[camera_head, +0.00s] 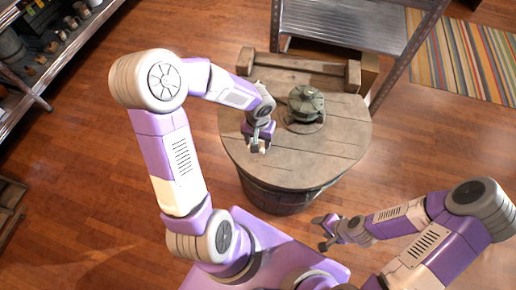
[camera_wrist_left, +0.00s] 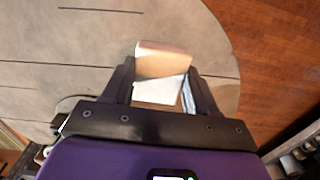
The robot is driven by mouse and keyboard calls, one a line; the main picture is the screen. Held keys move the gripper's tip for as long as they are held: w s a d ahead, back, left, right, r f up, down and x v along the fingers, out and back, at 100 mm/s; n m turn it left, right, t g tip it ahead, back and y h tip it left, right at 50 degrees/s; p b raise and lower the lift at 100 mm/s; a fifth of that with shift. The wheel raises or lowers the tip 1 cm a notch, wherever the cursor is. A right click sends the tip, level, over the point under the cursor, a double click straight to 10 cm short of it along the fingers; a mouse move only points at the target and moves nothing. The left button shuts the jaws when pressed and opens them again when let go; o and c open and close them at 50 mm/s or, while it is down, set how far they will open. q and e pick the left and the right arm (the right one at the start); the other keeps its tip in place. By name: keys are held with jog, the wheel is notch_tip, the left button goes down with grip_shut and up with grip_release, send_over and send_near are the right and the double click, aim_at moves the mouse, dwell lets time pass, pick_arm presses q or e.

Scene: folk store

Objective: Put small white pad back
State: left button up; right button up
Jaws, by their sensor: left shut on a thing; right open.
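My left gripper (camera_head: 259,142) is over the left front part of a round wooden barrel table (camera_head: 325,170). In the left wrist view, its fingers are shut on a small white pad (camera_wrist_left: 161,62). The pad has a tan upper face and a white face nearer the camera, and the fingers hide its sides. The barrel table's top (camera_wrist_left: 60,45) shows beyond the pad. Whether the pad touches the tabletop cannot be told. My right gripper (camera_head: 324,232) is open and empty, low in front of the barrel table and over the floor.
A grey-green round metal object (camera_head: 306,104) stands on the tabletop, right of my left gripper. A wooden beam frame (camera_head: 300,64) lies at the back edge. A metal shelf (camera_head: 345,25) stands behind, and a striped rug (camera_head: 465,60) lies right. The tabletop's right front is clear.

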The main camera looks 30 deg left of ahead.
pick_arm(q)
notch_tip(320, 180, down, 4)
jog(key=shift+f+b, duration=0.25)
jog(key=shift+b, duration=0.65)
jog(key=shift+r, duration=0.15)
jog(key=shift+f, duration=0.25)
jog(key=o, duration=1)
jog(key=shift+r, duration=0.1)
jog(key=shift+r, duration=0.2)
notch_tip(320, 180, up, 12)
jog(key=p, duration=0.5)
